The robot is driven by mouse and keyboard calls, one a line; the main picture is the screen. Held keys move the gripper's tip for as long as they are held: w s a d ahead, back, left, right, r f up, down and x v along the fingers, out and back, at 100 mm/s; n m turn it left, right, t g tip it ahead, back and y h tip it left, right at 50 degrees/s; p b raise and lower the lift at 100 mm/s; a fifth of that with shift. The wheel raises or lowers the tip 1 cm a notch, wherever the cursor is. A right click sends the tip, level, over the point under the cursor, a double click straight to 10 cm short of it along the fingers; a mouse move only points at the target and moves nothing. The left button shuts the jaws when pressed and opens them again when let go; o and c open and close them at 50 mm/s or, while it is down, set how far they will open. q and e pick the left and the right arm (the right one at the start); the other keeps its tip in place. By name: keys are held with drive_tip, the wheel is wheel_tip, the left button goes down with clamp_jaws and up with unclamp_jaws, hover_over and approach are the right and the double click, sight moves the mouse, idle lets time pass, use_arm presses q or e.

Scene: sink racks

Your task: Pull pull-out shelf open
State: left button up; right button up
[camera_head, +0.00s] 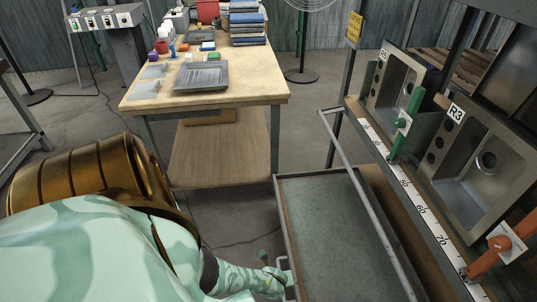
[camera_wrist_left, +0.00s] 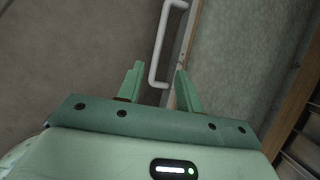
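The pull-out shelf (camera_head: 325,225) is a shallow tray with a green-grey base and a raised rim, at the lower middle right of the head view. It sticks out to the left from under the sink rack. Its pale bar handle (camera_wrist_left: 159,40) is on its outer edge in the left wrist view. My left gripper (camera_head: 284,272) is at that edge in the head view. In the left wrist view its two fingers (camera_wrist_left: 158,85) are apart, with the handle's near end between or just beyond the tips; contact cannot be told. My right gripper is not in view.
The rack (camera_head: 402,200) holds two steel sinks (camera_head: 470,160), with a green lever (camera_head: 405,122) and an orange lever (camera_head: 487,257). A grey rail (camera_head: 362,190) crosses above the shelf. A workbench (camera_head: 258,75) stands behind. Floor (camera_head: 235,215) left of the shelf is open.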

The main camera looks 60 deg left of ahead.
use_arm(q)
drive_tip(key=p+v, duration=0.1)
drive_tip(key=v, duration=0.2)
idle(0.6)
